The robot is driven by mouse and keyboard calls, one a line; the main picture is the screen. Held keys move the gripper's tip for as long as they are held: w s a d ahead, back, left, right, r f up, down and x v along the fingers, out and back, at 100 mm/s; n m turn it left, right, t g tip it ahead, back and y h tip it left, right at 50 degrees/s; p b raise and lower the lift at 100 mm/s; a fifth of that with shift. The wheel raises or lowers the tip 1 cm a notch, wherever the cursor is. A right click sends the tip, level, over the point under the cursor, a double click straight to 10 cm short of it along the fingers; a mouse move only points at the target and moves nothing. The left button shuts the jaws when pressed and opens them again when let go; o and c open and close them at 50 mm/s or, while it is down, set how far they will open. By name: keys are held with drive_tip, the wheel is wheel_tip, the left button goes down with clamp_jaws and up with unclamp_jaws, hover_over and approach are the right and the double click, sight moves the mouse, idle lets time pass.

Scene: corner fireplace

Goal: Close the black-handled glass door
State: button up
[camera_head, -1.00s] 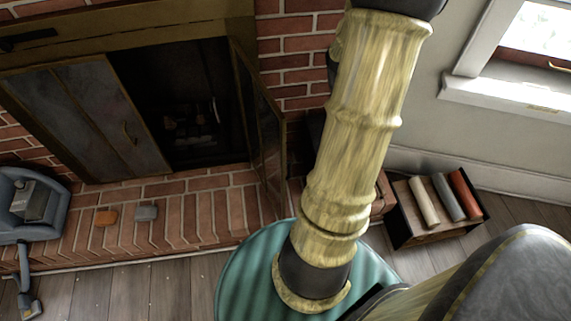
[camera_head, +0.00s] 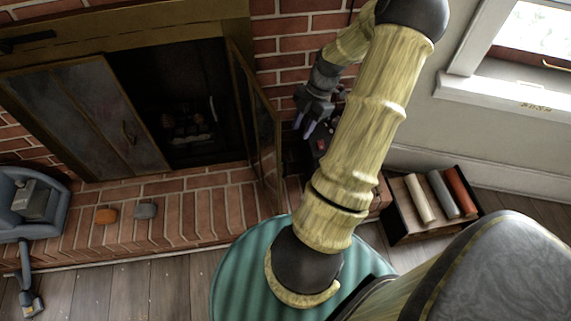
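The fireplace (camera_head: 180,110) has a glass door (camera_head: 262,135) on its right side, swung outward and standing open, seen nearly edge-on. The left glass panels (camera_head: 85,115) cover the left part of the opening. My gripper (camera_head: 306,130) is to the right of the open door, near the brick wall, pointing down and apart from the door. Its fingers appear spread, with nothing seen between them. My arm covers part of the wall and hearth to the right.
A dark box with rolled items (camera_head: 430,205) stands on the floor at right. A blue-grey machine (camera_head: 35,205) is at left. A window (camera_head: 530,60) is at upper right.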

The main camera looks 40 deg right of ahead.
sight(286, 173)
drive_tip(key=b+x, duration=0.3)
drive_tip(key=x, duration=1.3)
drive_tip(key=shift+f, duration=0.15)
clamp_jaws()
